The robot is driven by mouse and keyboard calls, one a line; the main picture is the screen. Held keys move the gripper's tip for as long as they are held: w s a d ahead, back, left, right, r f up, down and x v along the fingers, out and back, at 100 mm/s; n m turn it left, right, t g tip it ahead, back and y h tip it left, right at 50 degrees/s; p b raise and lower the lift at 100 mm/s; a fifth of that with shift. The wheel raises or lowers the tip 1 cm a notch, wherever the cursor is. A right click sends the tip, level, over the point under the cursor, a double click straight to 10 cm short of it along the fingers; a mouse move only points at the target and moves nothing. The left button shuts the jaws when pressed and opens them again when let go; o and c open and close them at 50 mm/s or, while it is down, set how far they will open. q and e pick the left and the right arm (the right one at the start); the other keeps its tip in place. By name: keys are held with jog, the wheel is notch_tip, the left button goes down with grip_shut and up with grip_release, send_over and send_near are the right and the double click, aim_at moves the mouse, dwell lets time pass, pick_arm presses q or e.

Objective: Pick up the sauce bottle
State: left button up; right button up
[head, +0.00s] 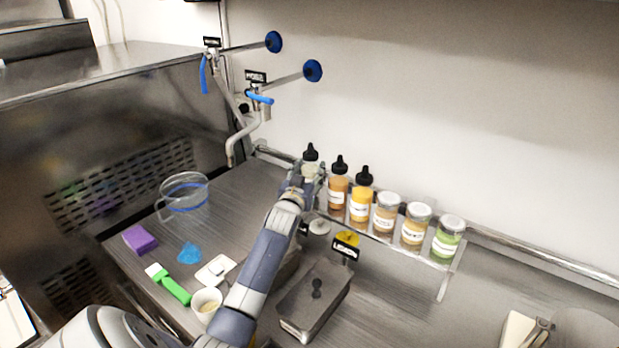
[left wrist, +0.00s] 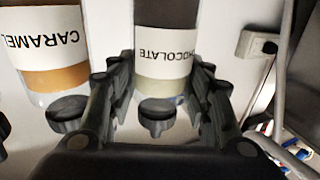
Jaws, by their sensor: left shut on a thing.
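The sauce bottle labelled CHOCOLATE (left wrist: 164,48) stands between the fingers of my left gripper (left wrist: 163,88) in the left wrist view. In the head view its black nozzle cap (head: 310,153) shows above my left gripper (head: 308,176), at the left end of the bottle row. My left gripper is shut on this bottle. The gripper hides most of its body in the head view. A CARAMEL bottle (left wrist: 45,45) stands close beside it in the left wrist view. My right gripper is not in view.
To the right on the rack (head: 440,263) stand two more sauce bottles, one yellow-orange (head: 360,204), and several lidded jars (head: 415,228). A metal tin (head: 317,305), glass jug (head: 186,193), purple sponge (head: 140,240), green brush (head: 174,290) and cup (head: 206,304) are on the counter.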

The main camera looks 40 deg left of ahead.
pick_arm(q)
jog(key=shift+s+d+r+b, duration=0.1)
jog(key=shift+r+b, duration=0.15)
jog(key=shift+r, duration=0.3)
jog(key=shift+s+d+r+b, duration=0.1)
jog(key=shift+r+b, duration=0.1)
jog(key=shift+r, duration=0.35)
jog(key=r+b+v, duration=0.1)
jog(key=b+v, duration=0.2)
jog(key=v, duration=1.2)
jog(key=shift+d+r, duration=0.35)
jog(key=shift+d, duration=0.2)
jog(key=o, duration=0.4)
jog(key=c, duration=0.4)
notch_tip(320, 180, up, 8)
jog(key=p, duration=0.8)
